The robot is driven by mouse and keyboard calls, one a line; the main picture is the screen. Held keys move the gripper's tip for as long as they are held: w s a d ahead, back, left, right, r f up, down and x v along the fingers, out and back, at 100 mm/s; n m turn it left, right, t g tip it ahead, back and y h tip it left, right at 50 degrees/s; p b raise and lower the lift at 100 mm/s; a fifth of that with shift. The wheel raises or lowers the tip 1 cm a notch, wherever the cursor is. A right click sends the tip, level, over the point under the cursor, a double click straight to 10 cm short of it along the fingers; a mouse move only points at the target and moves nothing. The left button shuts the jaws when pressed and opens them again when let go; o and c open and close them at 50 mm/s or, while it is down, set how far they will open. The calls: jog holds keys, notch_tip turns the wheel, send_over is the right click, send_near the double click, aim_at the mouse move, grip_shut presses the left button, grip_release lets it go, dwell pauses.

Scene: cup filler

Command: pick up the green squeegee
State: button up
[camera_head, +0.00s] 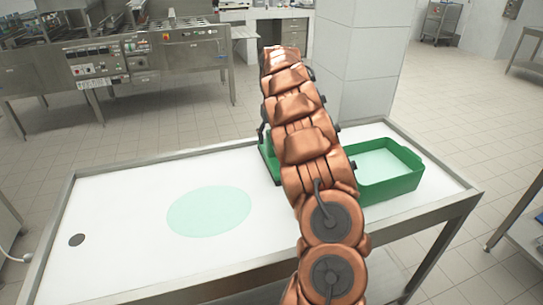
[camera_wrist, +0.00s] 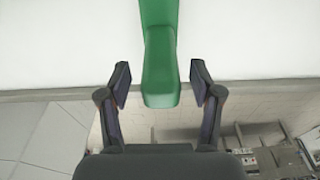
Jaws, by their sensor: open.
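The green squeegee (camera_head: 268,158) lies on the white table, mostly hidden behind my copper-coloured arm in the head view. In the wrist view a green handle (camera_wrist: 160,62) comes down from the top centre, and its rounded end lies between my fingers. My gripper (camera_wrist: 160,82) is open, with one dark finger on each side of the handle and a gap on both sides.
A green tray (camera_head: 418,178) stands on the table (camera_head: 130,205) to the right of my arm. A pale green oval (camera_head: 209,211) and a small dark disc (camera_head: 76,240) are on the left part. Steel kitchen machines (camera_head: 110,60) and a white pillar (camera_head: 362,60) stand behind.

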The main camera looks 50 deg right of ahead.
jog(key=shift+w+f, duration=0.15)
jog(key=shift+f, duration=1)
jog(key=shift+c, duration=0.2)
grip_shut()
